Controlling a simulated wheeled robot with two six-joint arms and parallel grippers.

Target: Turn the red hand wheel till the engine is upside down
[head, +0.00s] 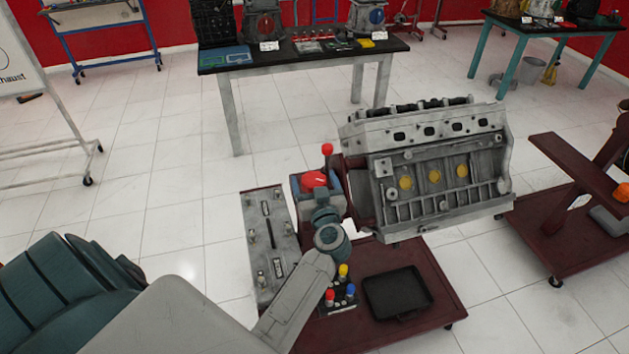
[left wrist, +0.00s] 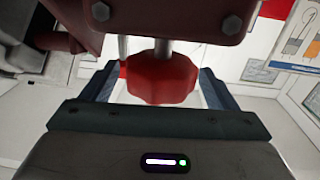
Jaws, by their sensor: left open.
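The grey engine block (head: 430,165) with several yellow round plugs is held at its left end on a dark red stand. Its long row of openings faces up and it leans slightly. The red hand wheel (head: 314,180) is at the stand's left side, by the block's mount. My left gripper (head: 319,188) is at the wheel. In the left wrist view the lobed red wheel (left wrist: 162,80) sits between the two open fingers (left wrist: 158,78), with a gap visible on the right side. Contact on the left is unclear. My right gripper is not in view.
A red ball-topped lever (head: 327,149) rises beside the wheel. The stand's base holds a black tray (head: 397,293), a grey tool plate (head: 268,245) and small coloured knobs (head: 340,290). A dark-topped table (head: 300,55) stands behind. Another red stand (head: 560,235) is at right.

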